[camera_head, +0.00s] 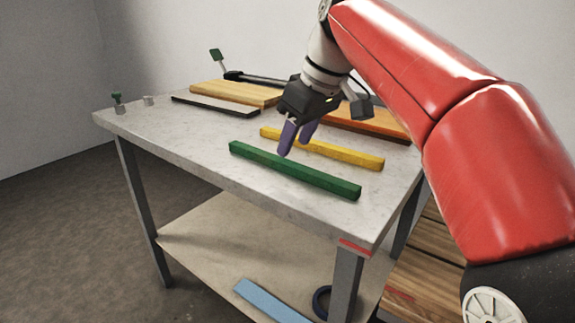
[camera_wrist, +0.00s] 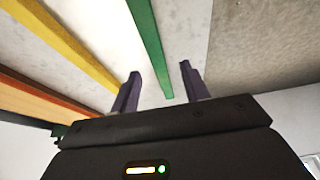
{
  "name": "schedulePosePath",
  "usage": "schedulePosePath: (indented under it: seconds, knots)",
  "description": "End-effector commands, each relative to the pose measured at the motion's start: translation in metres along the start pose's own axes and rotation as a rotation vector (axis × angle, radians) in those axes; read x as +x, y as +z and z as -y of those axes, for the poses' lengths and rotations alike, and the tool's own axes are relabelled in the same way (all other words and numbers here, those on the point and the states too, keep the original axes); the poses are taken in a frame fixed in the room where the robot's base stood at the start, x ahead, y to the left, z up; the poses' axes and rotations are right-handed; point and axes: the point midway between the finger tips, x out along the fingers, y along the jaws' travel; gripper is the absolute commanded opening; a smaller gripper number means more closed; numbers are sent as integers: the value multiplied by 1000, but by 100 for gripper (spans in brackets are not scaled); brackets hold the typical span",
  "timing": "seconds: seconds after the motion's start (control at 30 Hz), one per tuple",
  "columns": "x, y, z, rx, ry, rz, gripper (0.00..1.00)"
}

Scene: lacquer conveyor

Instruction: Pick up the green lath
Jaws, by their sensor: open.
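The green lath (camera_head: 290,170) lies flat near the front edge of the grey-white table. My gripper (camera_head: 294,143) hangs above the table, close to the middle of the green lath, with its purple fingers pointing down. In the wrist view the gripper (camera_wrist: 159,80) is open and empty. The green lath also shows in the wrist view (camera_wrist: 148,40), with its near end between the two fingertips in the picture. I cannot tell the exact height of the fingertips above it.
A yellow lath (camera_head: 330,150) lies just behind the green one. Wooden boards (camera_head: 235,94) and an orange-brown board (camera_head: 365,121) lie further back. A small green-topped item (camera_head: 117,98) stands at the left corner. A blue strip (camera_head: 268,301) lies on the lower shelf (camera_head: 215,240).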

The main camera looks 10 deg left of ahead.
Motion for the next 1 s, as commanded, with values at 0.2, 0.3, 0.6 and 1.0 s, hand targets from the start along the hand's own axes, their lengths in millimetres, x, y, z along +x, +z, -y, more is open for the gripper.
schedulePosePath:
  seconds: [0.2,0.3,0.6,1.0]
  knots:
    - [33,-4,-4,0,-2,3,45]
    - [46,-4,-4,-1,-1,2,45]
    - [53,-4,-5,0,1,1,45]
    - [53,-4,-5,0,1,1,0]
